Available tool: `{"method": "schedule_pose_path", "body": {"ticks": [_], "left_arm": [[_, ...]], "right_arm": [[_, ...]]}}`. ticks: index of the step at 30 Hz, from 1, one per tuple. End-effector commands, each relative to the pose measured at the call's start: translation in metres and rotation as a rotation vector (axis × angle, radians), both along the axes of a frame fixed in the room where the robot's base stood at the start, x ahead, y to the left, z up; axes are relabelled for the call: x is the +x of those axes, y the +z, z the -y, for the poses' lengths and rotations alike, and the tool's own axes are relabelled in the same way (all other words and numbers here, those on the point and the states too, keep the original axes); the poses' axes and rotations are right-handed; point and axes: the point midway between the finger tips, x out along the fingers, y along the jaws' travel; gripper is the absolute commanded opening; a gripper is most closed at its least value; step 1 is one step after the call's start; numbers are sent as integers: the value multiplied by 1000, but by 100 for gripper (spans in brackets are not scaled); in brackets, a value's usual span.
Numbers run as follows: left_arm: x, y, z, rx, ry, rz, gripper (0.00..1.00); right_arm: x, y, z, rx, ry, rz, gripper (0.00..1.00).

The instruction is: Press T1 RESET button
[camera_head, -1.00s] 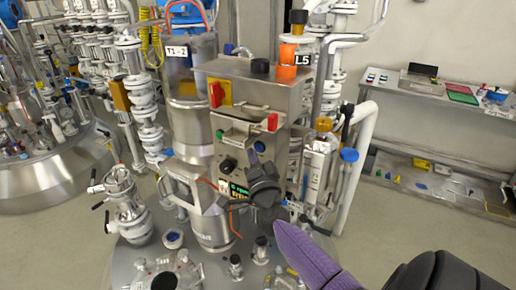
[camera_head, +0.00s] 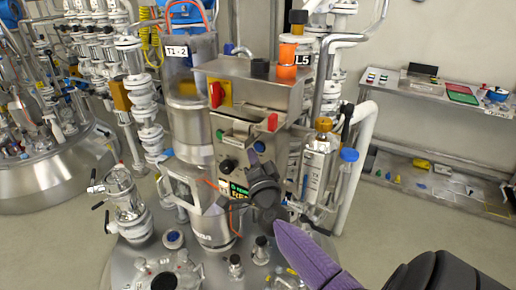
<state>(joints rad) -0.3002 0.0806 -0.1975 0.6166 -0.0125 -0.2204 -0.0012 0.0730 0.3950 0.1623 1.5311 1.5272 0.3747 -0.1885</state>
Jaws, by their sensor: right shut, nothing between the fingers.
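A steel control box (camera_head: 255,95) stands upright over the reactor lid. Its front carries a red switch on a yellow plate (camera_head: 219,94), a small green button (camera_head: 219,134), a red part (camera_head: 272,122), a blue round button (camera_head: 259,147) and a black knob (camera_head: 228,166). A lit display (camera_head: 238,190) sits lower down, partly covered by my right wrist. No lettering reading T1 RESET is legible. My right gripper (camera_head: 254,158) is shut and empty in front of the lower box front, just below the blue button; I cannot tell whether it touches. My left gripper is out of view.
A glass vessel labelled T1-2 (camera_head: 190,70) stands left of the box. White valves and pipes (camera_head: 140,100) crowd the left; bottles with orange and blue caps (camera_head: 348,155) stand right. A shelf (camera_head: 440,90) with small items is against the right wall. Open floor lies before it.

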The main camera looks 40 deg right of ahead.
Motion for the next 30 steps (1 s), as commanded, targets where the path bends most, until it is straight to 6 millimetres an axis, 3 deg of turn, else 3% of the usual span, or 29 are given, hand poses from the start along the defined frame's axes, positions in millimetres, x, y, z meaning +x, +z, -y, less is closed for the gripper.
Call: {"method": "schedule_pose_path", "body": {"ticks": [30], "left_arm": [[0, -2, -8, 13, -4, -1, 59]], "right_arm": [[4, 0, 12, -1, 0, 0, 0]]}}
